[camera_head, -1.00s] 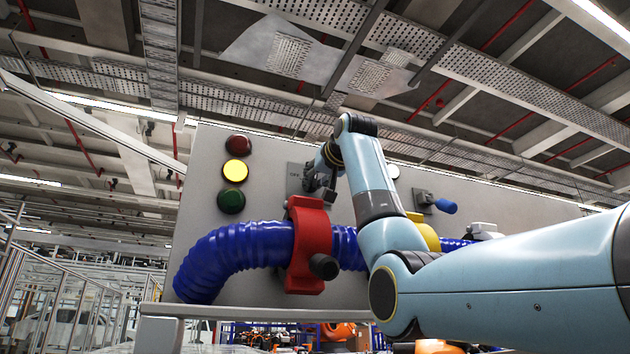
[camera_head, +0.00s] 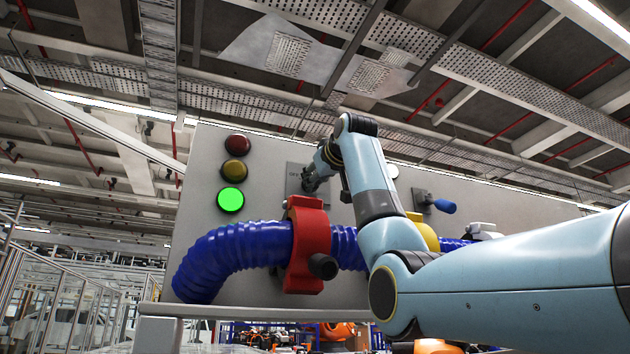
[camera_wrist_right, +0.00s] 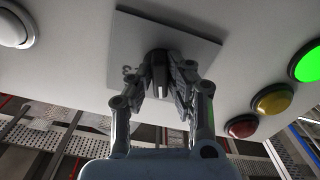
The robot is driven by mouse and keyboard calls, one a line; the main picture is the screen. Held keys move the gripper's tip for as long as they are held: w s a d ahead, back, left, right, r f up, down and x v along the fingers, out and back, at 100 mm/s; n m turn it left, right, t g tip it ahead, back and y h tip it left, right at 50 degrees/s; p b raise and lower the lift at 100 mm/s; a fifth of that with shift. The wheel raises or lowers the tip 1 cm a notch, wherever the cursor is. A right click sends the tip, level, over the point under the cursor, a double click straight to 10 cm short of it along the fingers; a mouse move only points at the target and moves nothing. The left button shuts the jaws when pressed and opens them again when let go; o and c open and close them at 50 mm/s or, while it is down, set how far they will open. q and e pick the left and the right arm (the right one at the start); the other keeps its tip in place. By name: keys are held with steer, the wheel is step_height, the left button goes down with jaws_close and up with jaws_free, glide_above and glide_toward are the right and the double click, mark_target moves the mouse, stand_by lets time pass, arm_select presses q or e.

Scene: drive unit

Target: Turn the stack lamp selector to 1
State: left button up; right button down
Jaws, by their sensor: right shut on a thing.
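The stack lamp selector is a dark knob (camera_wrist_right: 160,62) on a grey plate (camera_wrist_right: 198,47) in the right wrist view. My right gripper (camera_wrist_right: 160,82) is shut on the knob, with a finger on each side of it. In the head view, my right gripper (camera_head: 312,183) is at the selector plate (camera_head: 293,178), and the knob is mostly hidden behind it. The stack lamps are a red lamp (camera_head: 237,144), a yellow lamp (camera_head: 235,171) and a lit bright green lamp (camera_head: 230,199). The red and yellow lamps are dark. My left gripper is out of view.
A blue hose (camera_head: 235,255) runs below the selector through a red clamp (camera_head: 310,250) with a black knob. A blue-handled lever (camera_head: 444,207) and a yellow part (camera_head: 424,232) are to the right.

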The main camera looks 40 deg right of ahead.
steer(key=c, duration=1.3)
jaws_free()
steer(key=v, duration=1.2)
steer(key=shift+f, duration=0.1)
